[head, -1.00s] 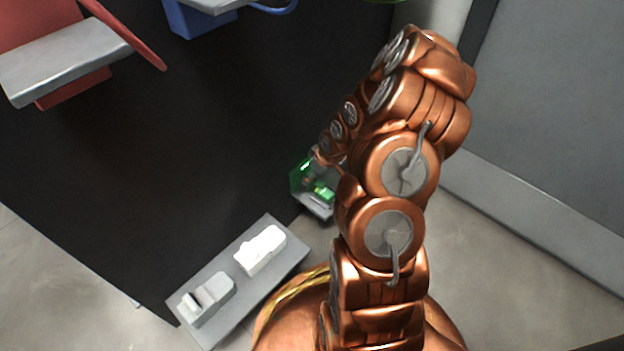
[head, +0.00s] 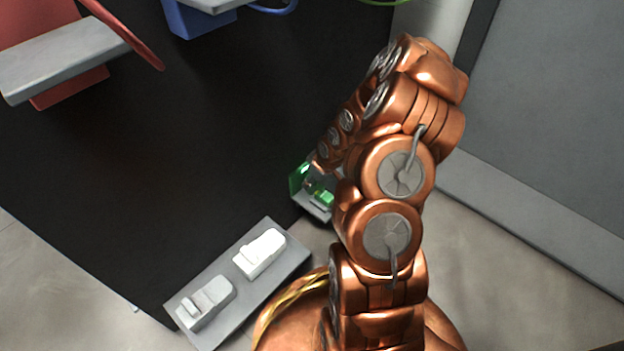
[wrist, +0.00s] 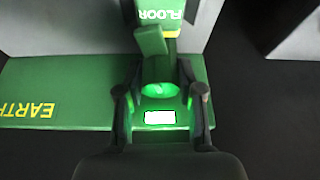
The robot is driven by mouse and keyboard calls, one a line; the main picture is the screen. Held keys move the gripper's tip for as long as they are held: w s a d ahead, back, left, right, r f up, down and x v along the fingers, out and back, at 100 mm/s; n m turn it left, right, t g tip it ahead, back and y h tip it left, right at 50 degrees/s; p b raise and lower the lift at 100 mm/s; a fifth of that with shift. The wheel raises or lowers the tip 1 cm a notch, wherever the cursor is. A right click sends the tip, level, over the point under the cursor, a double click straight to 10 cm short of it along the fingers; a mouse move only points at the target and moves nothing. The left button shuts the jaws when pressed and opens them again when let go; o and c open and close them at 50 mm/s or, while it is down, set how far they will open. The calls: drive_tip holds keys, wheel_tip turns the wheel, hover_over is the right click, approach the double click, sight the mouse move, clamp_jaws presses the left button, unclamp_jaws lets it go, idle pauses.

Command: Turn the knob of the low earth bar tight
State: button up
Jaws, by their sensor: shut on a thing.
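The green earth bar (wrist: 60,85) fills the left and middle of the wrist view, with yellow "EARTH" lettering upside down on it. Its green knob (wrist: 160,88) sits between the fingers of my gripper (wrist: 160,103), which is shut on it. An upright green tab (wrist: 152,40) rises just beyond the knob. A small bright white patch shows on the green just in front of the knob. In the head view the green parts (head: 325,197) show beside my arm, low by the black panel's corner. There my arm hides most of the gripper and knob.
A grey plate with two white blocks (head: 262,252) lies at the lower left of my arm. A red-and-grey fixture (head: 60,65) and a blue one (head: 200,18) stand along the black surface (head: 220,110). A grey wall panel (head: 545,130) is on the right.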

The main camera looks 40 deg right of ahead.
drive_tip(key=shift+m, duration=0.5)
drive_tip(key=shift+a+m+h, duration=0.1)
drive_tip(key=shift+m+h, duration=0.4)
drive_tip(key=shift+m, duration=0.4)
drive_tip(key=o, duration=1.2)
drive_tip(key=shift+c, duration=0.2)
drive_tip(key=shift+r, duration=0.1)
drive_tip(key=shift+s+r, duration=0.2)
drive_tip(key=shift+r, duration=0.3)
drive_tip(key=v, duration=1)
drive_tip(key=shift+s+r, duration=0.3)
drive_tip(key=shift+s, duration=0.05)
